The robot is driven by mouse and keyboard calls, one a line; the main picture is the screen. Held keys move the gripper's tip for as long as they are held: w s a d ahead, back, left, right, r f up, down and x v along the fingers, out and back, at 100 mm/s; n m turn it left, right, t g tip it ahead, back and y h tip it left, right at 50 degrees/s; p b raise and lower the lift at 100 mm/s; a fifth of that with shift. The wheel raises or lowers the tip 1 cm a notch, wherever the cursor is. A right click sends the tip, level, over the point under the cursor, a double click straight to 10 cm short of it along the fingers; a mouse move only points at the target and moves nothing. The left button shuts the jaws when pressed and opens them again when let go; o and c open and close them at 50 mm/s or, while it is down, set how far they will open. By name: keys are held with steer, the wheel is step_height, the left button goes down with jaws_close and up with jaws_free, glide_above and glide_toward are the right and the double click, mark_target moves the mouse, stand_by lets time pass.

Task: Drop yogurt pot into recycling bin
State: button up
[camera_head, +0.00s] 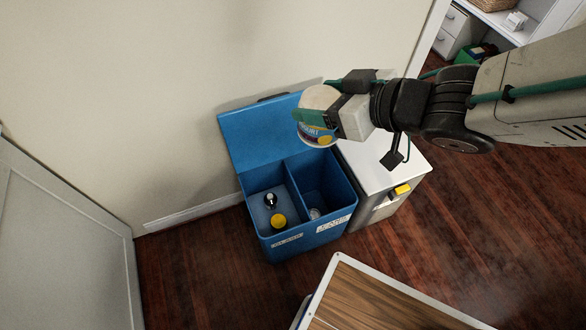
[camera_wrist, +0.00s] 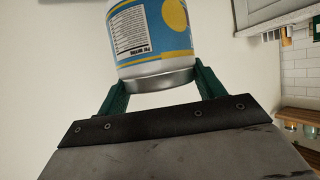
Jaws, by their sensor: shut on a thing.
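The yogurt pot (camera_head: 312,128) is white with a blue and yellow label. My gripper (camera_head: 333,118) is shut on it and holds it in the air, above the back part of the blue recycling bin (camera_head: 264,236). In the wrist view the pot (camera_wrist: 150,35) sits between the green fingers of my gripper (camera_wrist: 155,88). The bin's lid (camera_head: 255,130) stands open against the wall. The bin has two compartments. The left one holds a dark item and a yellow-topped item (camera_head: 278,220). The right one holds a small pale item (camera_head: 315,213). The labels on the bin's front are too small to read.
A grey bin with a white lid (camera_head: 380,165) and a yellow tag stands right beside the blue bin. A wooden-topped table (camera_head: 370,300) is at the bottom. A grey door (camera_head: 60,240) is at the left. Wooden floor shows at the right.

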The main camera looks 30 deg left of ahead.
steer(key=shift+m+t, duration=0.3)
steer(key=w+a+f, duration=0.4)
steer(key=a+f, duration=0.1)
steer(key=w+a+f, duration=0.2)
steer(key=f, duration=0.1)
steer(key=shift+w+a, duration=0.15)
steer(key=shift+w, duration=0.2)
steer(key=w+a+f+m+t+h, duration=0.1)
steer(key=w+f, duration=0.3)
steer(key=f, duration=0.6)
steer(key=w+a+f+m+t, duration=0.1)
steer(key=w+f, duration=0.3)
steer(key=f, duration=0.5)
steer(key=w+a+f+m+t+h, duration=0.1)
steer(key=w+f, duration=0.2)
steer(key=f, duration=0.7)
steer(key=shift+w+d+f+m+t+h, duration=0.25)
steer(key=shift+d+f, duration=0.55)
steer(key=shift+f, duration=2.5)
steer(key=shift+w+d+f+m+t+y, duration=0.1)
steer(key=shift+d+f+m+t, duration=0.55)
steer(key=shift+f, duration=2.65)
steer(key=shift+w+d+f+m+g+h, duration=0.15)
steer(key=shift+d+f, duration=0.85)
steer(key=shift+f, duration=2.3)
steer(key=o, duration=1)
steer(key=shift+o, duration=0.2)
